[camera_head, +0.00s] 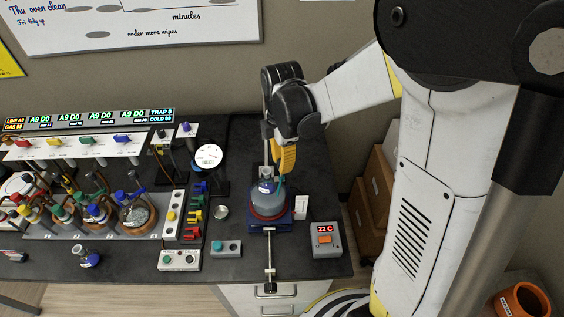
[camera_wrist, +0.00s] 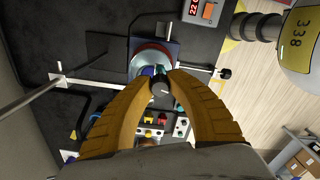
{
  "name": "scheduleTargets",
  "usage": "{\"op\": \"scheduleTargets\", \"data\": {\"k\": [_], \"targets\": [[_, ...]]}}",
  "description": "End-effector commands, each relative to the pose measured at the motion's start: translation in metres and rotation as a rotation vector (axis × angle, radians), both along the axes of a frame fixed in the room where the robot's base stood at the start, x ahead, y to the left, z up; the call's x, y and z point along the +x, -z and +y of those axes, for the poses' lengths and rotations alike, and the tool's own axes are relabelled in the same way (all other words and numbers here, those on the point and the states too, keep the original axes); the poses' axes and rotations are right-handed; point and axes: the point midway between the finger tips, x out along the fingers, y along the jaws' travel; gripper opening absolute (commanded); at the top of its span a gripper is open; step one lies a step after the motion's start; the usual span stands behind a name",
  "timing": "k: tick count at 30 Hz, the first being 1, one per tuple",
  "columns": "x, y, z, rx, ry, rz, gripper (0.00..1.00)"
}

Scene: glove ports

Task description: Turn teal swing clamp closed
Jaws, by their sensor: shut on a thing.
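My gripper (camera_head: 281,172) points down at a round-bottomed flask (camera_head: 266,202), which sits on a blue heater base (camera_head: 278,222) beside an upright steel rod. In the wrist view my yellow fingers (camera_wrist: 163,78) come together above the flask and are shut on a small part there. A dark round end (camera_wrist: 161,88) shows between the fingertips. A small piece of teal, which looks like the swing clamp (camera_wrist: 178,104), shows by the right finger. In the head view a teal sliver (camera_head: 281,182) shows just below the fingers. The fingers hide most of the clamp, so its angle cannot be told.
A grey box reading 22 C (camera_head: 326,239) stands right of the heater. A round gauge (camera_head: 208,156) and a rack of flasks with coloured valves (camera_head: 95,205) stand to the left. A teal-button box (camera_head: 226,248) sits at the front. Bare bench lies behind the flask.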

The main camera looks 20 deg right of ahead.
Motion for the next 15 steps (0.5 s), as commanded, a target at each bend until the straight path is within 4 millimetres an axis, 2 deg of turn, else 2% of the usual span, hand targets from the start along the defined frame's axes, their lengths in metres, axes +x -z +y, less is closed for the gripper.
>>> {"op": "scheduleTargets", "data": {"k": [15], "targets": [[-0.0007, 0.0017, -0.0003, -0.001, 0.423, 0.000, 0.00]]}}
